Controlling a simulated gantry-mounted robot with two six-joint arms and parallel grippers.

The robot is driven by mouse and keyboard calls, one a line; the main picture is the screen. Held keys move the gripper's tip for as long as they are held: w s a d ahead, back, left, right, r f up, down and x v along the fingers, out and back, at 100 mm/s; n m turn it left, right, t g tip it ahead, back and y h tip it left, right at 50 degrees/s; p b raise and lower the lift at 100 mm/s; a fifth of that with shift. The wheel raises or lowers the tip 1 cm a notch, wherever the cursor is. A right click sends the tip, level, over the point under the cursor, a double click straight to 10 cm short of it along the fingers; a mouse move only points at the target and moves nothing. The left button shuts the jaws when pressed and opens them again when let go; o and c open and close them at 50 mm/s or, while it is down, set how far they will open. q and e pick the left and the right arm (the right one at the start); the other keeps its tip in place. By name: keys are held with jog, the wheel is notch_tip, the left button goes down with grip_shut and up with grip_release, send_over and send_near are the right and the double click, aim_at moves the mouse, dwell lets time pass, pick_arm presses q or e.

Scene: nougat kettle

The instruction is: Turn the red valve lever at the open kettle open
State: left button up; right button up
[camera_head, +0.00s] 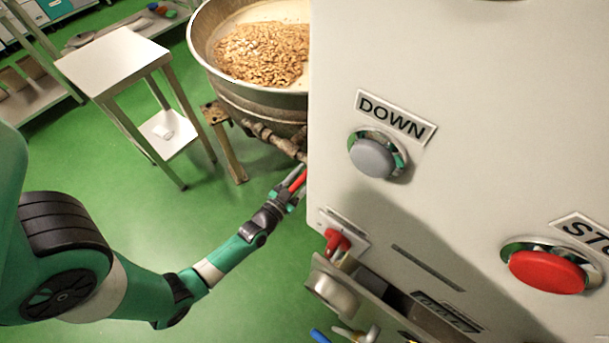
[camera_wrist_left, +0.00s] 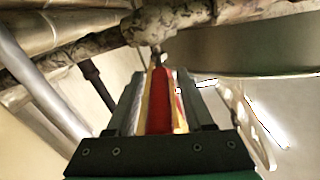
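The open kettle (camera_head: 262,98) stands at the top centre of the head view, with a brown nutty mass inside. Below it runs a crusted pipe (camera_head: 270,138), which crosses the top of the left wrist view (camera_wrist_left: 100,45). The red valve lever (camera_head: 298,181) hangs from this pipe. In the left wrist view the lever (camera_wrist_left: 160,100) lies lengthwise between my left fingers, its upper end at a small stem under the pipe. My left gripper (camera_head: 291,187) reaches up from below and appears closed on the lever, fingers on both sides. My right gripper is not in view.
A large grey control cabinet (camera_head: 450,70) with a DOWN button (camera_head: 372,158) and a red stop button (camera_head: 547,271) stands close right of the gripper. A red switch (camera_head: 336,240) sits on its lower edge. A metal table (camera_head: 112,62) stands left of the kettle. Green floor is free between.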

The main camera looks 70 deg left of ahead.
pick_arm(q)
grip_shut()
dwell(1.2)
